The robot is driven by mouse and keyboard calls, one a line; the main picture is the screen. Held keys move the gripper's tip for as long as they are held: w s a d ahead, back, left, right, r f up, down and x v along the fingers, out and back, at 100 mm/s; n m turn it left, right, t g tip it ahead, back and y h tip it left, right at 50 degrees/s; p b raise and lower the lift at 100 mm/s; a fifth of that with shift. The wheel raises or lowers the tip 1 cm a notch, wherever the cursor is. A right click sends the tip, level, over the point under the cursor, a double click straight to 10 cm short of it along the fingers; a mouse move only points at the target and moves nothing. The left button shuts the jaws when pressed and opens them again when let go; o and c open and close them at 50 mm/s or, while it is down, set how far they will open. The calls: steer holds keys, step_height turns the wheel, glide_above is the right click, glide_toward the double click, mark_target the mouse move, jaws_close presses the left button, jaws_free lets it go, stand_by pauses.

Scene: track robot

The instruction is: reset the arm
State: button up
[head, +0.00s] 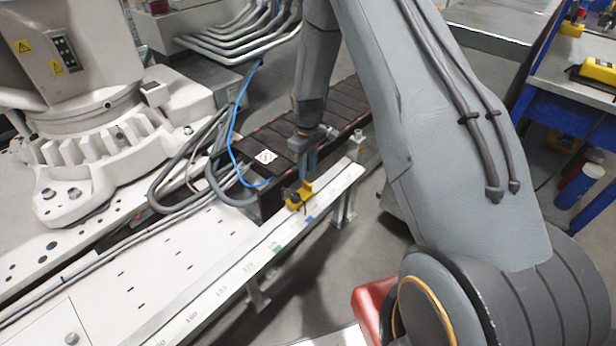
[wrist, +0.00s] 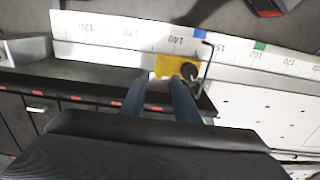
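My gripper (head: 305,172) points down over the edge of the track, just behind a small yellow block with a black knob (head: 297,196). In the wrist view, the two blue-grey fingers of my gripper (wrist: 159,77) stand apart with a gap between them, and I see nothing held there. The yellow block (wrist: 176,67) lies just beyond the fingertips, by the ruler strip (wrist: 110,32). I cannot tell whether a fingertip touches the block. My arm reaches forward and down over the track.
A large white robot base (head: 95,150) stands at left on the white track (head: 150,260). A black cable chain (head: 340,100) and a blue cable (head: 233,130) run behind my gripper. A blue workbench (head: 560,100) is at right. Open floor lies below the track.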

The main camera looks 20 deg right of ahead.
steer(key=shift+r, duration=0.9)
steer(key=s+a+r+m+p, duration=0.1)
steer(key=s+r+m+p, duration=0.15)
steer(key=s+r, duration=0.6)
steer(key=s+r+m+p, duration=0.1)
steer(key=s+r+p, duration=0.3)
steer(key=r, duration=0.8)
steer(key=s+r+m+p, duration=0.1)
steer(key=s+r+p, duration=0.1)
steer(key=s+r, duration=0.4)
steer(key=s+a+r+m+p, duration=0.1)
steer(key=s+r, duration=0.6)
steer(key=s, duration=0.7)
steer(key=shift+s+m+p, duration=0.2)
steer(key=shift+m+p, duration=0.25)
steer(key=shift+m, duration=0.1)
steer(key=shift+o, duration=0.4)
